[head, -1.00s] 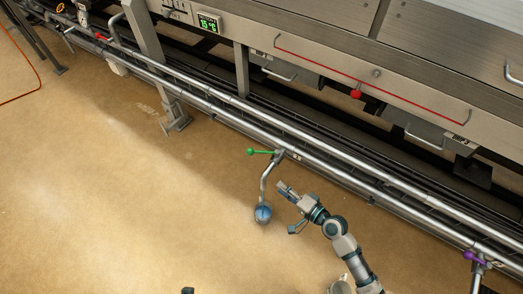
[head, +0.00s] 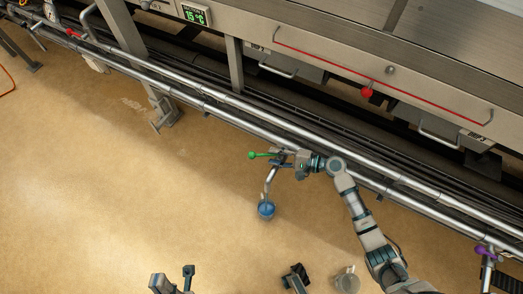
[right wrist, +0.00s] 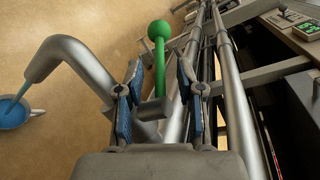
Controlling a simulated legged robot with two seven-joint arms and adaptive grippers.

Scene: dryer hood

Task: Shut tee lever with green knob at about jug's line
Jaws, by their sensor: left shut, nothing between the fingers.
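The green knob (head: 251,155) tops a green lever on the tee of a bent metal outlet pipe (head: 271,180). The knob also shows in the right wrist view (right wrist: 159,29), with its stem running down between my fingers. A jug with blue liquid (head: 266,209) stands on the floor under the spout; a blue stream falls into it in the right wrist view (right wrist: 12,112). My right gripper (head: 283,159) is open, one finger on each side of the lever, with gaps visible. My left gripper (head: 173,276) is shut and empty at the bottom of the head view, far from the lever.
Long metal pipes (head: 225,97) run diagonally beside the machine. A purple-knobbed lever (head: 484,251) sits at lower right. A grey container (head: 347,281) stands at the bottom.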

